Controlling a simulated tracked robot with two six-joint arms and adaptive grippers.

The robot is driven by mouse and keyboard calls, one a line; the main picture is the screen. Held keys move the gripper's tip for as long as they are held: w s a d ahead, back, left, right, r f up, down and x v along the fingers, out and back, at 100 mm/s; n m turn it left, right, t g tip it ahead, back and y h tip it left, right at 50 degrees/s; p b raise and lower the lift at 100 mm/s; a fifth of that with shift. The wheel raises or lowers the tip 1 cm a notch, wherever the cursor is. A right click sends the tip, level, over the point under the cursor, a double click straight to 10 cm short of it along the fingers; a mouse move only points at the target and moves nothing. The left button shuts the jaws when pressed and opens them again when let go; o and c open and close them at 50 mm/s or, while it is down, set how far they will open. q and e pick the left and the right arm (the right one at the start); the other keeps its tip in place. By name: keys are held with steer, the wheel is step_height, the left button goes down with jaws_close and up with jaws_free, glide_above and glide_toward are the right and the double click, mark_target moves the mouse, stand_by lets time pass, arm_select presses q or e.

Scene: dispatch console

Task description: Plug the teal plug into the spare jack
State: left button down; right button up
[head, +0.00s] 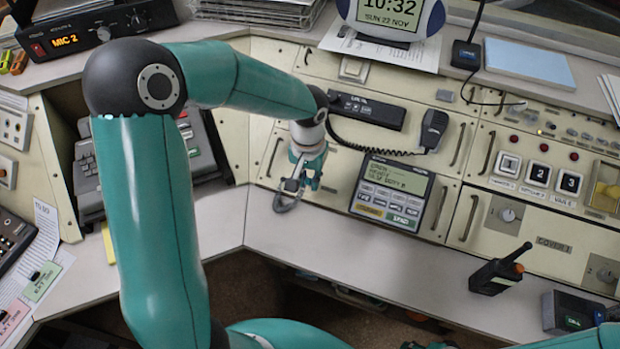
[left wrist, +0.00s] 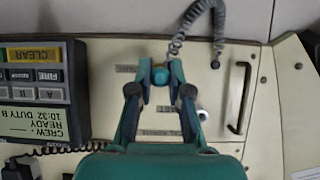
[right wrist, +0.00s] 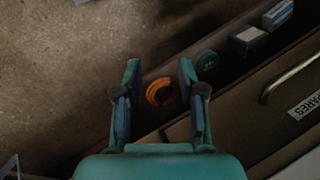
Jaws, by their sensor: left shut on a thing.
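My left gripper (head: 300,184) is at the cream front panel, left of the grey display unit. In the left wrist view its fingers (left wrist: 160,82) are shut on the teal plug (left wrist: 161,75). A coiled grey cord (left wrist: 176,42) runs from the plug to the panel. A small silver fitting (left wrist: 203,114) shows beside the right finger, partly covered; I cannot tell whether it is the spare jack. Small labels (left wrist: 126,68) are on the panel, too blurred to read. My right gripper (right wrist: 158,75) is open and empty, low over the floor area.
The grey display unit (head: 391,191) is close to the right of my left gripper. A handset (head: 433,128) with a curly cord hangs above it. A radio (head: 500,271) stands on the desk. An orange roll (right wrist: 160,91) lies below my right gripper, near a drawer labelled SPARES (right wrist: 307,102).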

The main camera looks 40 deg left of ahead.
arm_select(q)
steer(key=shift+w+a+f+b, duration=0.15)
steer(key=shift+w+f+b, duration=0.25)
steer(key=shift+f+b, duration=0.35)
stand_by(1.8)
steer(key=shift+w+f+b, duration=0.1)
steer(key=shift+b, duration=0.25)
stand_by(1.1)
steer(key=c, duration=1)
jaws_free()
steer(key=shift+w, duration=0.1)
step_height(320, 180, up, 12)
steer(key=shift+f, duration=0.1)
steer(key=shift+s, duration=0.2)
